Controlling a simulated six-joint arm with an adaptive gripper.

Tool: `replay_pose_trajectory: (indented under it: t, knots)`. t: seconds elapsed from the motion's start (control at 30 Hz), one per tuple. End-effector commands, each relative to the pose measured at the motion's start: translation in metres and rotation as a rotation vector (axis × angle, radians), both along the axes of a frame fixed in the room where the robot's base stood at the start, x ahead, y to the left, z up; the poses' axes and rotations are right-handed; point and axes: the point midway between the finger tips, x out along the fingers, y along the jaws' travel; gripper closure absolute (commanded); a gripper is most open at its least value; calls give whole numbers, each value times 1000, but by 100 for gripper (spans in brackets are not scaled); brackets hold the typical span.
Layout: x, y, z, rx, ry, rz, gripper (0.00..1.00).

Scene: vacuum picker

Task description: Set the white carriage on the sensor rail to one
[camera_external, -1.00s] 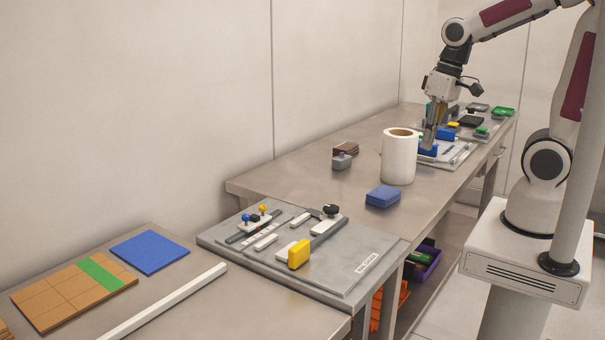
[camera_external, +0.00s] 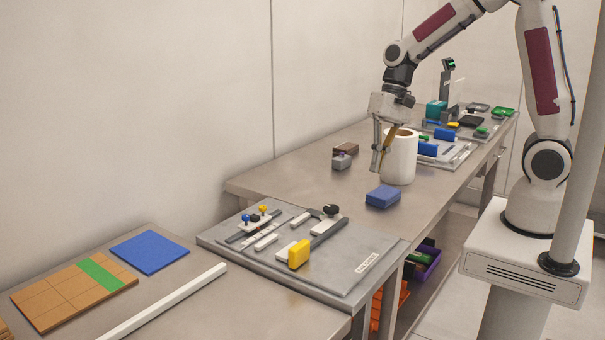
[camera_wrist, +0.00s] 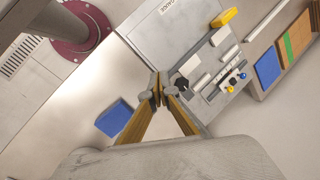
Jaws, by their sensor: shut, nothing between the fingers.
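A grey board (camera_external: 350,277) on the near bench carries dark rails and several white blocks. One white block (camera_external: 266,242) lies near its middle. Another white piece (camera_external: 329,224) sits by a black knob on a dark rail. I cannot tell which is the white carriage, and no scale is readable. The board (camera_wrist: 172,36) also shows at upper centre in the wrist view. My gripper (camera_external: 377,172) is in the air in front of the white cylinder, well right of and above the board. In the wrist view its fingertips (camera_wrist: 158,90) meet, shut and empty.
The white cylinder (camera_external: 402,162) stands close behind my gripper. A yellow block (camera_external: 299,254) stands on the board's front part. More fixtures crowd the bench's far end.

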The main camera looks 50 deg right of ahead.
Motion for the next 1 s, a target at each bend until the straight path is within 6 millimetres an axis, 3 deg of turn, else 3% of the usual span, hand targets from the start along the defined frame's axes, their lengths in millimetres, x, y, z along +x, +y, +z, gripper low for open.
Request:
replay_pose_trajectory:
  t: [0.67, 1.0]
  knots:
    - [82, 66, -53, 195, 226, -441, 100]
    - [144, 101, -72, 341, 378, -788, 100]
